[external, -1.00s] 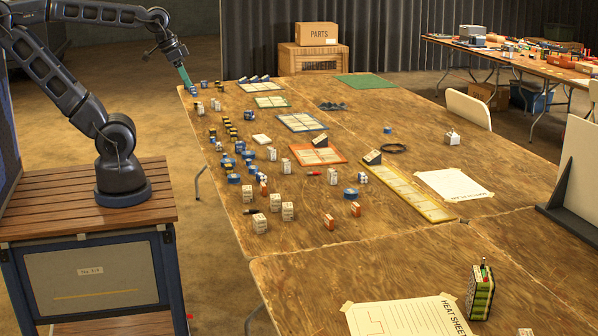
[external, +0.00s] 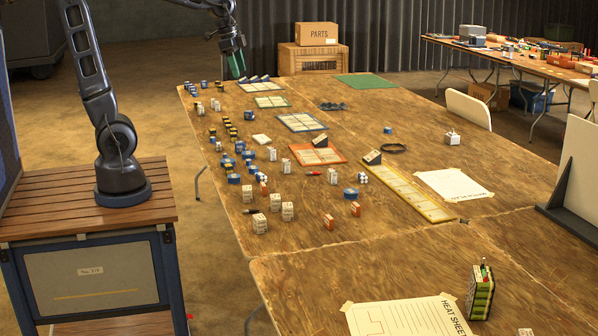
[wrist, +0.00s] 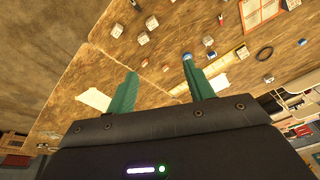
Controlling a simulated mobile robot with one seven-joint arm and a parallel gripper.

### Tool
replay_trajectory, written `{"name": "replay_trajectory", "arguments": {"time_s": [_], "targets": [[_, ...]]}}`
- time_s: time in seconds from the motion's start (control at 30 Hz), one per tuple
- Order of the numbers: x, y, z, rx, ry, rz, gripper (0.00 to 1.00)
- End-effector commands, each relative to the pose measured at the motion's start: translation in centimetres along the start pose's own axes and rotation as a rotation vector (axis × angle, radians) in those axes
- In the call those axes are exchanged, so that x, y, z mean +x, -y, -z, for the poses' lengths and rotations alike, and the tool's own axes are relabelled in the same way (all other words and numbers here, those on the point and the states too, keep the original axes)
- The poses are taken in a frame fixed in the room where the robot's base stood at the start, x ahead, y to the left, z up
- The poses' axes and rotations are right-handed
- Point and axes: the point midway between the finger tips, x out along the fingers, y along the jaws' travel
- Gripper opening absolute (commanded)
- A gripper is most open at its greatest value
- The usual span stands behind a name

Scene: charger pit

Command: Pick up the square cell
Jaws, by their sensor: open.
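Several small cells stand on the wooden table. I cannot tell for sure which one is the square cell. Pale boxy cells (external: 288,211) stand at the near left of the table, and pale blocks (wrist: 152,22) show at the top of the wrist view. Orange-sided cells (external: 329,222) and a blue round one (external: 350,193) stand to their right. My gripper (external: 237,66) has green fingers and is in the air above the table's far left end. In the wrist view my gripper (wrist: 159,70) is open with nothing between its fingers.
Yellow (external: 405,192), orange (external: 318,154) and blue-edged (external: 303,122) trays lie mid-table. A black ring (external: 394,148), a paper sheet (external: 455,184) and a green battery pack (external: 481,292) are farther right or nearer.

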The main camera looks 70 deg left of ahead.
Motion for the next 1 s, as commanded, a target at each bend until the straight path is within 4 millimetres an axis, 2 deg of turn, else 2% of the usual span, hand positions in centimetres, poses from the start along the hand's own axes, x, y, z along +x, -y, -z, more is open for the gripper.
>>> {"name": "replay_trajectory", "arguments": {"time_s": [0.1,0.47,0.77,1.0], "targets": [[1.5,1.9,2.4,0.075,0.018,-0.026,0.53],[7.1,7.7,8.7,0.314,0.043,-0.109,0.53],[13.5,12.5,12.8,0.507,0.037,-0.189,0.53],[19.6,16.3,15.2,0.654,0.013,-0.254,0.53]]}}
